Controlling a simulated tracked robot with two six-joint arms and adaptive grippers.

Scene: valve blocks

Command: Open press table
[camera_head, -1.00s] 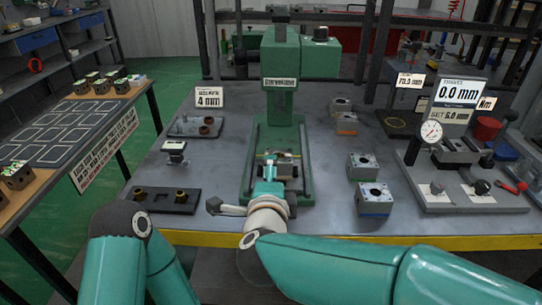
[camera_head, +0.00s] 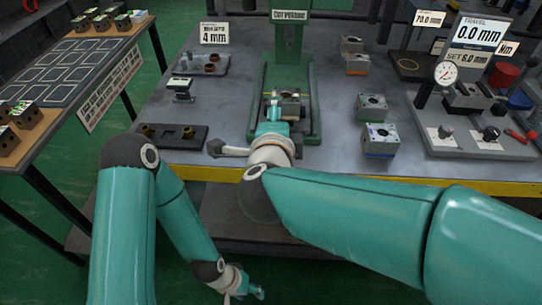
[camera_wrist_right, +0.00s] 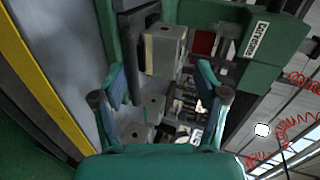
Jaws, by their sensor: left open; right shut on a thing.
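The green press (camera_head: 288,45) stands at the middle of the workbench, its base plate (camera_head: 312,110) toward me. A grey block (camera_head: 289,108) sits low on the press, partly hidden by my right gripper. My right gripper (camera_head: 272,112) reaches onto the front of the press. In the right wrist view its two fingers (camera_wrist_right: 162,85) stand apart on either side of a grey block (camera_wrist_right: 166,50); the contact itself is hard to see. My left gripper (camera_head: 255,293) is open and empty, low in front of the bench, below its edge.
A dark tray with brass parts (camera_head: 170,136) lies left of the press. A side table (camera_head: 70,75) stands at far left. The bench edge is yellow.

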